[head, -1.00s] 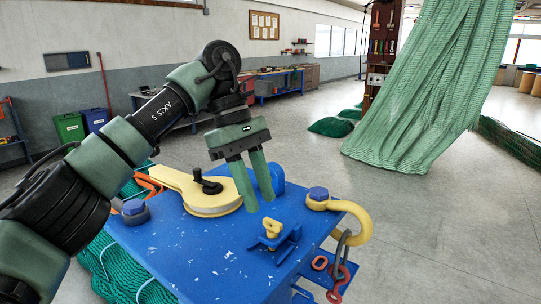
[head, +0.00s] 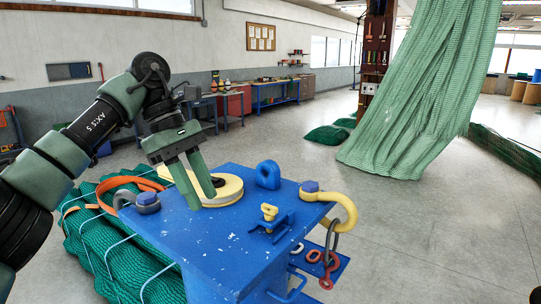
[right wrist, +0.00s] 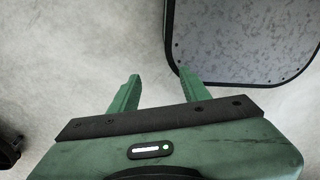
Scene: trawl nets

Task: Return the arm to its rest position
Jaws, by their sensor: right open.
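My left gripper (head: 204,202) is in the head view, above the left part of the blue bench top (head: 222,240). Its two green fingers point down, stand apart, and hold nothing that I can see. It covers part of the yellow block (head: 229,188), a round-ended piece on the bench top. My right gripper (right wrist: 158,74) shows in the right wrist view, open and empty, over the grey floor. It is not in the head view.
A yellow hook (head: 345,212) hangs over the bench's right edge, with shackles below. A yellow pin (head: 269,212) and a blue eye (head: 267,175) stand on top. Green netting (head: 110,243) lies at left. A dark-rimmed grey panel (right wrist: 245,40) is near my right gripper.

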